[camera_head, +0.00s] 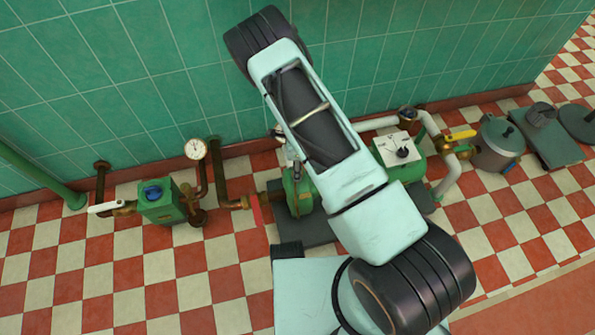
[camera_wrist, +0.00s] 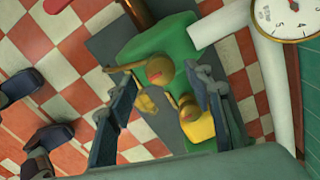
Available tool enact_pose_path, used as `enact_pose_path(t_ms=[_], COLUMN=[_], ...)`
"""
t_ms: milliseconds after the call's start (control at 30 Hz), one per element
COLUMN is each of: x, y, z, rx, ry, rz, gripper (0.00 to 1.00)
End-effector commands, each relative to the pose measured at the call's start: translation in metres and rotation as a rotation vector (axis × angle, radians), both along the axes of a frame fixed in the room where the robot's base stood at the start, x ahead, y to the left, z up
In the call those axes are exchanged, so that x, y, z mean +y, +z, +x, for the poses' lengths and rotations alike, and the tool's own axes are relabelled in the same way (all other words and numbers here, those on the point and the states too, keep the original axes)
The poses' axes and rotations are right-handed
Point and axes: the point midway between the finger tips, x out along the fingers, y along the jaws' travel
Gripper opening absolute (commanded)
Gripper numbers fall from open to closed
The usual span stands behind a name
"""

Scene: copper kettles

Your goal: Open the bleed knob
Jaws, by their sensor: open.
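In the wrist view, a round brass knob (camera_wrist: 160,70), which looks like the bleed knob, sits on a green pump body (camera_wrist: 150,45). My gripper (camera_wrist: 166,72) is open, with one fingertip on each side of the knob. I cannot tell whether either fingertip touches it. Below the knob are a yellow tab (camera_wrist: 145,103) and a larger yellow-and-brass part (camera_wrist: 198,124), both between the fingers. In the head view, the green pump (camera_head: 298,190) is partly covered by my arm. The knob and my fingertips cannot be made out there.
A white pipe (camera_wrist: 222,24) and a dial gauge (camera_wrist: 283,16) are close to the right finger. In the head view, a green box with a blue knob (camera_head: 152,192) stands left, a panel with a black knob (camera_head: 402,152) and a grey pot (camera_head: 498,143) right. The tiled wall is behind.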

Motion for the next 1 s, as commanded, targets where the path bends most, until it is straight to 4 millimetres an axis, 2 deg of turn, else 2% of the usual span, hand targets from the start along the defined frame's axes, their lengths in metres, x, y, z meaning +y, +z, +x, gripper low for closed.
enact_pose_path(t_ms=[33, 200, 500, 867, 1000], x=[0.000, 0.000, 0.000, 0.000, 0.000], y=[-0.009, -0.020, -0.021, -0.021, -0.021], z=[0.000, 0.000, 0.000, 0.000, 0.000], rx=[0.001, -0.001, -0.001, -0.001, -0.001], ry=[0.001, 0.002, 0.002, 0.002, 0.004], rz=[-0.001, 0.000, 0.000, 0.000, 0.000], gripper=[0.47, 0.47, 0.47, 0.07, 0.05])
